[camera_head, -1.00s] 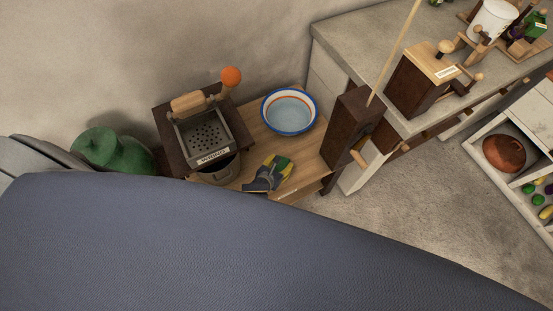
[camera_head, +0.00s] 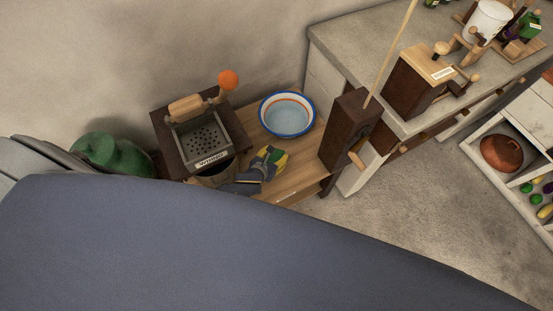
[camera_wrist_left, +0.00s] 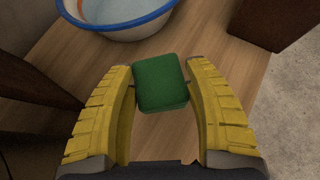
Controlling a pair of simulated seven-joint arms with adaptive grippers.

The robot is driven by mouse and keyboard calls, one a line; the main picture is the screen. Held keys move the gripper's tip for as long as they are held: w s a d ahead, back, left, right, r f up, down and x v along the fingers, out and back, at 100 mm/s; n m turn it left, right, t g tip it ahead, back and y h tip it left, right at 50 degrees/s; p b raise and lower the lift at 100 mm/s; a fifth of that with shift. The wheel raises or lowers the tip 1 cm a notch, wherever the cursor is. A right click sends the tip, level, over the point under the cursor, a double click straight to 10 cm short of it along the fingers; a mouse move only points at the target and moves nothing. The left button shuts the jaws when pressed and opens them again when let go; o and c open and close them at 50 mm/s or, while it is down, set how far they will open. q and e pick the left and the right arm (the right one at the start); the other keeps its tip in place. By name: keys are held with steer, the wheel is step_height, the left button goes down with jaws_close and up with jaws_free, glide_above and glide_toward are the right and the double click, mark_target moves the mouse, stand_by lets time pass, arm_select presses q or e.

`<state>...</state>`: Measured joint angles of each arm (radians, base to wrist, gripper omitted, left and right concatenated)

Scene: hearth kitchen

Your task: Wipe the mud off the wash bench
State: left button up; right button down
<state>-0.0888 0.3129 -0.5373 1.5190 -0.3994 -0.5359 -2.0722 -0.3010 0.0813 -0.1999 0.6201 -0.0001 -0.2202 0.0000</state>
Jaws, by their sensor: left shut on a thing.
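The wash bench (camera_head: 297,178) is a light wooden top against the wall, and it also shows in the left wrist view (camera_wrist_left: 222,72). My left gripper (camera_head: 274,157), with yellow fingers, is low over its front middle part. In the left wrist view the gripper (camera_wrist_left: 161,80) is shut on a green sponge (camera_wrist_left: 161,83). The sponge sits between the fingertips, over the bench; I cannot tell whether it touches the wood. I make out no mud on the wood in view; the gripper and sponge hide part of it. My right gripper is not in view.
A blue-rimmed white basin (camera_head: 287,114) stands at the bench's back, just beyond the sponge. A dark stand with a perforated grey tray (camera_head: 205,143) is on the left. A tall dark wooden box (camera_head: 346,125) is close on the right. A green vessel (camera_head: 112,154) stands far left.

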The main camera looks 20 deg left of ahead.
arm_select(q)
steer(key=shift+r, duration=1.85)
